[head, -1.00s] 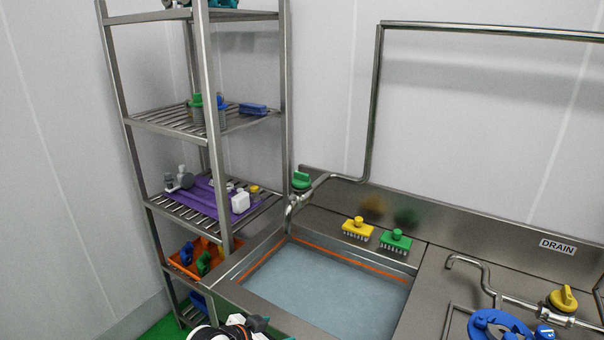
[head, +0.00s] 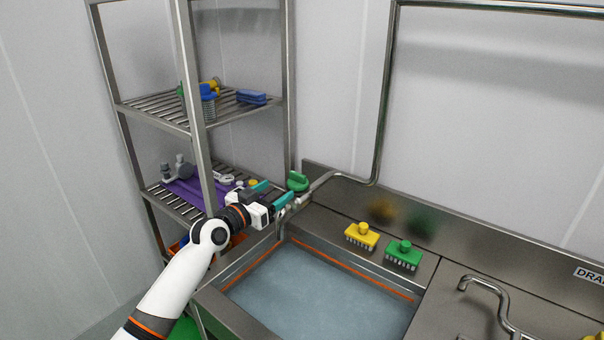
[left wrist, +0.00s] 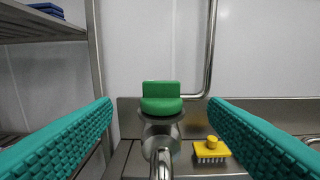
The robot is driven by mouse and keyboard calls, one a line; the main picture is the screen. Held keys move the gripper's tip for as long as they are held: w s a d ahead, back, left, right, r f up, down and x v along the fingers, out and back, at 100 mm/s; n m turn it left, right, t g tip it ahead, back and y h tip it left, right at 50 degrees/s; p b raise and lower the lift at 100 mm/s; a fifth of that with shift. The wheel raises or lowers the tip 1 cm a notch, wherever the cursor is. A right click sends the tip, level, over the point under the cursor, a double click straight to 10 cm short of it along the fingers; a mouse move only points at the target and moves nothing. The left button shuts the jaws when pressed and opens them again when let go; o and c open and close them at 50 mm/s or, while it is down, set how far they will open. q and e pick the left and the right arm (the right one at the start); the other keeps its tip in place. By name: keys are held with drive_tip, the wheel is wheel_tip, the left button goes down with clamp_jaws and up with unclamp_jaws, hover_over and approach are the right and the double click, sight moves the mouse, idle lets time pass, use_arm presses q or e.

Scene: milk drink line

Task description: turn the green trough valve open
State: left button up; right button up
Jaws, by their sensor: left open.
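The green trough valve (head: 297,181) sits on the steel pipe at the back left corner of the water-filled trough (head: 320,290). In the left wrist view the green valve (left wrist: 161,97) is a round knob with an upright flat grip, centred between my fingers and beyond their tips. My left gripper (head: 272,192) is open and empty, with teal fingers pointing at the valve from its near left side. The fingers, also in the left wrist view (left wrist: 160,108), do not touch the valve. My right gripper is not in view.
A yellow brush (head: 361,237) and a green brush (head: 404,254) stand on the trough's back ledge. A steel rack (head: 196,120) with loaded shelves stands close on the left. A bent steel pipe (head: 384,120) rises behind the valve. A curved spout (head: 487,290) is at the right.

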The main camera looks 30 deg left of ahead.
sight(296, 178)
use_arm(q)
drive_tip(key=w, duration=0.5)
drive_tip(key=shift+d+r+p, duration=0.2)
drive_tip(key=shift+d+p, duration=0.05)
drive_tip(key=shift+p, duration=0.1)
drive_tip(key=w, duration=0.4)
drive_tip(key=shift+d+f, duration=0.15)
drive_tip(key=shift+f, duration=0.05)
drive_tip(key=shift+w, duration=0.45)
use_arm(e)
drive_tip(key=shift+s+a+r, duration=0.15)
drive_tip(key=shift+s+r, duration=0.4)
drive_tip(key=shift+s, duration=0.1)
